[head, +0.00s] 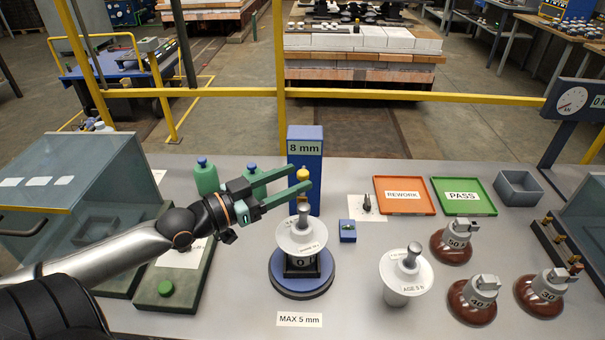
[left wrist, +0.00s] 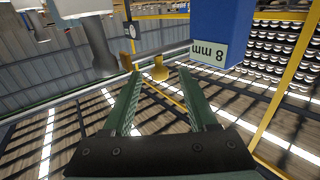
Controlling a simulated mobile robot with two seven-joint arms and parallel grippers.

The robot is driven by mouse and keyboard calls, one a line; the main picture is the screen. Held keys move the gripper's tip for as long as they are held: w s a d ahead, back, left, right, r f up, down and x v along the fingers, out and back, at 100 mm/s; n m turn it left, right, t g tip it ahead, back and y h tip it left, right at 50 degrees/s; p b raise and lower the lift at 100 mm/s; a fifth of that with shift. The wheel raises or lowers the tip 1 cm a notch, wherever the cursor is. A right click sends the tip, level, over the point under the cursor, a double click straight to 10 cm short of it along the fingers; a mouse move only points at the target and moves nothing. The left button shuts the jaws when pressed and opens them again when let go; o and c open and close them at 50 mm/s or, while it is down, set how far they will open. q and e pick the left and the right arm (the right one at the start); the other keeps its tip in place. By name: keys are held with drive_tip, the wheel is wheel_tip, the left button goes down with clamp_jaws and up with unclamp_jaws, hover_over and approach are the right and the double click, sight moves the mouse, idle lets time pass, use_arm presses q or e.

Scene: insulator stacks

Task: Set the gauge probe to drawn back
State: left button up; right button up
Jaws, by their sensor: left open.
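The gauge is a blue post (head: 305,190) with an "8 mm" display, standing behind a round blue base (head: 302,285). Its yellow probe knob (head: 302,172) sticks out in front of the post, above a stacked white insulator (head: 302,236) with a grey pin. My left gripper (head: 303,177) reaches in from the left, open. In the left wrist view the yellow knob (left wrist: 160,70) shows between the two green fingertips (left wrist: 159,72), apart from both. The blue post (left wrist: 212,30) is beside it, upside down. How deep the knob sits between the fingers is unclear. My right gripper is not in view.
Green bottles (head: 206,177) stand behind my left arm. A small blue box (head: 347,231) is right of the base. Another white insulator (head: 405,275) and brown insulators (head: 473,300) stand to the right. Trays (head: 404,195) lie at the back. A "MAX 5 mm" label (head: 299,320) lies in front.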

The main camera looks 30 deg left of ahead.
sight(303, 172)
use_arm(q)
drive_tip(key=shift+x, duration=1.5)
clamp_jaws()
idle(0.5)
